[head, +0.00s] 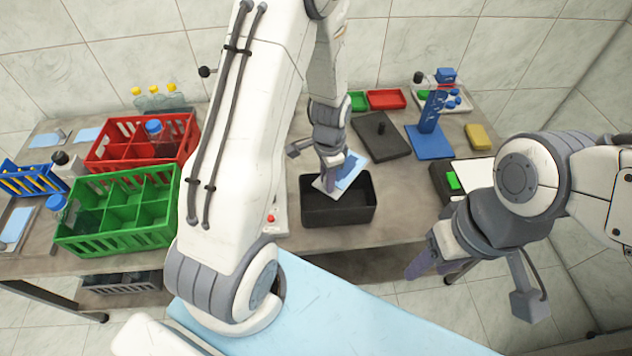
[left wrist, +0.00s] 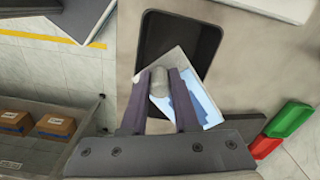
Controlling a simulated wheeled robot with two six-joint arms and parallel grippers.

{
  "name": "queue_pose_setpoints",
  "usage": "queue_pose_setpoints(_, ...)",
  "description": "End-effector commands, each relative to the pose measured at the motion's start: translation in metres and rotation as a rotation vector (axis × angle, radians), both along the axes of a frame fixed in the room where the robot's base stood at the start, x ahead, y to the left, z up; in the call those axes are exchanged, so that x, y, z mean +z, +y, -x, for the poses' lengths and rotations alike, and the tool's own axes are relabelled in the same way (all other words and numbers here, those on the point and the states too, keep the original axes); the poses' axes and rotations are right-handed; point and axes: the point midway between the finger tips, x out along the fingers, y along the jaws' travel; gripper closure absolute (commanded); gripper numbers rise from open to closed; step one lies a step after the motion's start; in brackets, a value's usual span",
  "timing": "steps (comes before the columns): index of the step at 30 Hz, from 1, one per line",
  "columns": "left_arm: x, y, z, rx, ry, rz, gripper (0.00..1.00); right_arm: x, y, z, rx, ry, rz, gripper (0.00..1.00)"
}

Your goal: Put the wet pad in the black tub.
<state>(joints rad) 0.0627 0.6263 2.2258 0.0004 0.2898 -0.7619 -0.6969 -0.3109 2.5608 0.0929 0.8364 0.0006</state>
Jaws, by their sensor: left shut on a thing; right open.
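The pad (head: 352,170) is a thin white square with a blue patch on its face. My left gripper (head: 332,178) is shut on it and holds it tilted over the black tub (head: 338,214). In the left wrist view the pad (left wrist: 205,104) shows past the fingers, with a grey rounded piece between them and the dark tub (left wrist: 178,36) behind. Its lower edge is near the tub's rim; I cannot tell whether they touch. My right gripper (head: 440,266) is open and empty at the right, in front of the table, partly hidden by its own wrist.
Red (head: 112,150) and green (head: 75,238) crates stand at the left. A dark flat plate with a knob (head: 382,140) lies behind the tub. A blue stand (head: 430,125) and a yellow sponge (head: 478,137) are at the back right.

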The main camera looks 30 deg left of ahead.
Motion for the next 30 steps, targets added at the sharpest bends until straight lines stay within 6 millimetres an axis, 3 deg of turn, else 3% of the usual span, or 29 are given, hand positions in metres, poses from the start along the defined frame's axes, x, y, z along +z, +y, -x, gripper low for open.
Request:
queue_pose_setpoints(1,-0.011,0.009,-0.001,-0.104,-0.001,0.0,1.0,-0.014,0.0,0.0,0.0,0.0,0.0,0.5)
queue_pose_setpoints(3,-0.016,0.018,-0.001,-0.264,-0.003,0.0,1.0,-0.023,0.0,0.0,0.001,0.0,0.0,0.5)
queue_pose_setpoints(12,-0.028,0.038,-0.003,-0.749,-0.001,-0.001,1.0,-0.044,0.0,0.0,0.001,0.0,0.0,0.5)
queue_pose_setpoints(20,-0.033,0.04,-0.003,-0.838,0.0,-0.001,1.0,-0.049,0.0,0.0,0.001,0.0,0.0,0.5)
queue_pose_setpoints(30,-0.065,0.038,-0.004,-0.839,0.001,0.0,1.0,-0.077,0.0,0.0,0.001,0.0,0.0,0.5)
